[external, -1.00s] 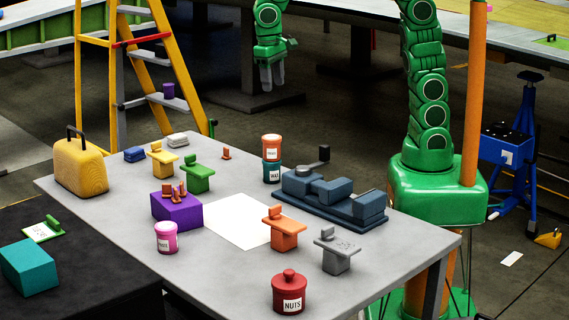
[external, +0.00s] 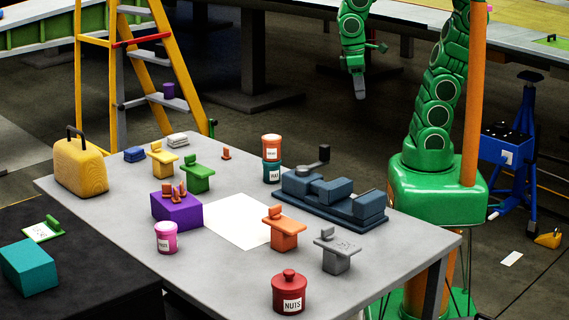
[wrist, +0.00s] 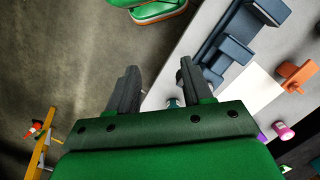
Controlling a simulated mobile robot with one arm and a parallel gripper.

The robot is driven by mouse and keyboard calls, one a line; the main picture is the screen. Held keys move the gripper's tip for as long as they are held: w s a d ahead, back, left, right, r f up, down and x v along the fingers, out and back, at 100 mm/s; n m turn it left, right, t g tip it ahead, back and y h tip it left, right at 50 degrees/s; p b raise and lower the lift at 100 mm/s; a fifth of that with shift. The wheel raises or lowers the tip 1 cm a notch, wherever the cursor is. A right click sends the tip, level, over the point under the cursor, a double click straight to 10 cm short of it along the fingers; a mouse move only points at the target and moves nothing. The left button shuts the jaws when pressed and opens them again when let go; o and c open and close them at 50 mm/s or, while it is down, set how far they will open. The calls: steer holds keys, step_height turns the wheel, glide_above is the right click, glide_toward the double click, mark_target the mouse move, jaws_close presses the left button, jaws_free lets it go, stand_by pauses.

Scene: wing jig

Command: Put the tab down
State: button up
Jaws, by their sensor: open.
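My gripper (external: 361,88) hangs in the air beyond the far side of the grey table, high over the floor. In the wrist view its two dark fingers (wrist: 158,78) are apart, with nothing between them. A small orange piece (external: 226,154) stands alone on the far part of the table. Several similar orange pieces (external: 175,192) stand on a purple block (external: 178,212). I cannot tell which of these, if any, is the tab. My gripper touches none of them.
The grey table (external: 110,205) holds a blue vise-like fixture (external: 330,200), a white sheet (external: 238,221), an orange stand (external: 284,230), a grey stand (external: 337,250), cans and a yellow case (external: 81,168). A yellow ladder (external: 165,70) stands behind. The sheet is bare.

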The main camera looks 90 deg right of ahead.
steer(key=shift+n, duration=0.6)
steer(key=s, duration=0.1)
steer(key=s+f, duration=0.1)
steer(key=s, duration=0.1)
steer(key=s+d, duration=0.1)
steer(key=s, duration=0.1)
steer(key=shift+s+d+f, duration=0.1)
steer(key=shift+s+f, duration=0.05)
steer(key=shift+f, duration=0.15)
